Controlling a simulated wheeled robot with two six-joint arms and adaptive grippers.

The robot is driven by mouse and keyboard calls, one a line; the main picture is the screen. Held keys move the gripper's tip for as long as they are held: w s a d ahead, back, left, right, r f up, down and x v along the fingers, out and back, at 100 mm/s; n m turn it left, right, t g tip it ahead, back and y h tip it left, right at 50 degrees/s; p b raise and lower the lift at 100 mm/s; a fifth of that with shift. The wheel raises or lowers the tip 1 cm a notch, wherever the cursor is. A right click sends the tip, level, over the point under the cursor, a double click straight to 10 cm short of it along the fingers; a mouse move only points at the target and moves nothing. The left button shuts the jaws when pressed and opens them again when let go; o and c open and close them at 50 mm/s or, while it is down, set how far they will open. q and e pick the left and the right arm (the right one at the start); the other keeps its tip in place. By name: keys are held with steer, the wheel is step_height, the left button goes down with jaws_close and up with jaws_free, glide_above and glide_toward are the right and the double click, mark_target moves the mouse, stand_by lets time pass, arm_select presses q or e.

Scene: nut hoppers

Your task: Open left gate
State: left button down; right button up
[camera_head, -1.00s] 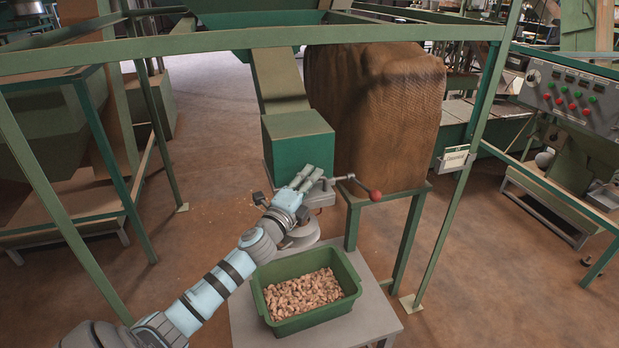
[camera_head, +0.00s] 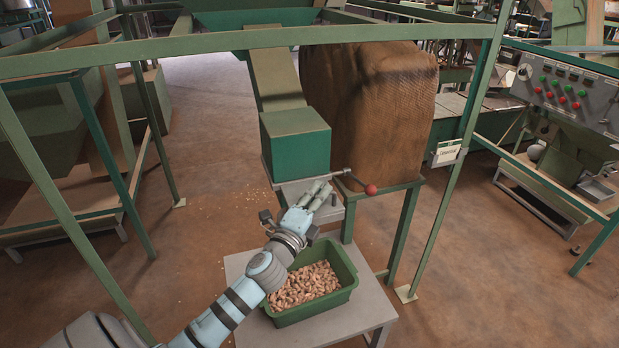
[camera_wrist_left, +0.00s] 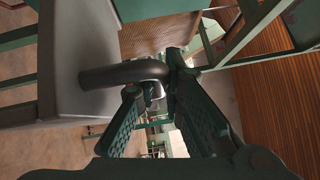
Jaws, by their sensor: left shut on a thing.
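The green hopper outlet box (camera_head: 296,143) hangs at the end of a chute, above the green bin. A grey metal plate (camera_head: 296,188) shows under the box, partly hidden by my left arm. My left gripper (camera_head: 318,198) is just below and in front of the box. In the left wrist view, my gripper's dark fingers (camera_wrist_left: 155,110) are shut on a dark curved handle (camera_wrist_left: 120,72). The handle is fixed to a grey plate (camera_wrist_left: 72,60). My right gripper is not in view.
A green bin of nuts (camera_head: 350,272) stands on a grey table (camera_head: 375,318) below the outlet. A red-knobbed lever (camera_head: 371,189) sticks out to the right. A brown sack (camera_head: 375,110) stands behind. Green frame posts (camera_head: 455,190) and a top beam (camera_head: 220,42) surround the area.

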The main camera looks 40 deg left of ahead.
arm_select(q)
steer(key=shift+s+d+f, duration=0.1)
steer(key=shift+s+d, duration=0.1)
steer(key=shift+d, duration=0.05)
steer(key=c, duration=2)
jaws_free()
steer(key=shift+o, duration=0.2)
steer(key=v, duration=1.2)
